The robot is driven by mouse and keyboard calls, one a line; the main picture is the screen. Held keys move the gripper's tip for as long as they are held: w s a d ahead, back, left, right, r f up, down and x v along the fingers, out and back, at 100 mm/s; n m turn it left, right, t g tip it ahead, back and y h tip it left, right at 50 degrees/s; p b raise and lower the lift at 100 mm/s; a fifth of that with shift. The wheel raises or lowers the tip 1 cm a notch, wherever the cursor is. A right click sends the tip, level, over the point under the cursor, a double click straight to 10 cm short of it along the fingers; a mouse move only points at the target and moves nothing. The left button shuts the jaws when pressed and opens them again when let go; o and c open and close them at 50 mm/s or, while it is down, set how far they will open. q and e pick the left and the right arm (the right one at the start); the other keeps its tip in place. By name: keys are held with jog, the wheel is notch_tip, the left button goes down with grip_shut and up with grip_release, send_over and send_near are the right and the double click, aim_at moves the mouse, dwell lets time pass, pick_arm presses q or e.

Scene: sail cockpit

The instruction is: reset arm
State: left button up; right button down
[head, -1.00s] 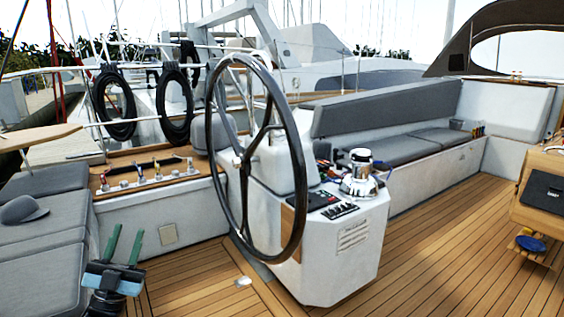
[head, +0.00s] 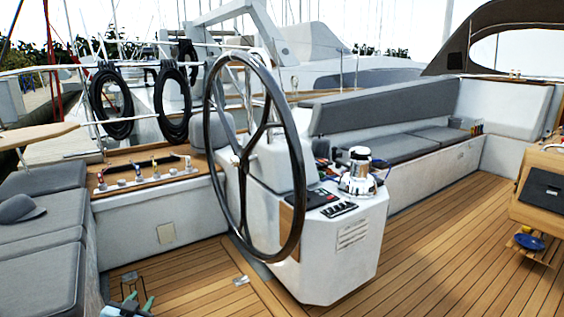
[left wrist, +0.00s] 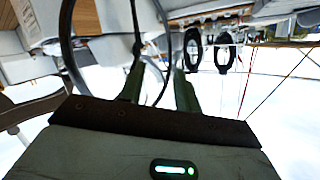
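My left gripper (head: 129,307) is at the bottom left edge of the head view, low over the deck, with only its teal finger parts showing. In the left wrist view its two green fingers (left wrist: 158,80) stand apart with nothing held between them. That view is upside down, with the steering wheel and rope coils beyond the fingers. My right gripper is in neither current view.
The black steering wheel (head: 212,150) and white console (head: 345,255) stand right of my left gripper. A grey-cushioned bench (head: 45,240) with a grey cap (head: 20,208) is at left. Teak deck (head: 440,245) lies open at right.

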pick_arm(q)
jog(key=s+d+f+g+h, duration=0.1)
jog(key=s+d+f, duration=0.2)
jog(key=s+f, duration=0.2)
jog(key=s+d+f+g, duration=0.1)
jog(key=s+d+f, duration=0.2)
jog(key=s+f, duration=0.25)
jog(key=s+d+f+g, duration=0.1)
jog(key=s+d+f, duration=0.1)
jog(key=s, duration=0.9)
jog(key=s+d+f+g+h, duration=0.1)
jog(key=s+d, duration=0.4)
jog(key=s, duration=0.6)
jog(key=s+d+f+n+g+h, duration=0.1)
jog(key=s+d+f, duration=0.3)
jog(key=s, duration=0.7)
jog(key=shift+g, duration=0.5)
jog(key=shift+d+f, duration=0.1)
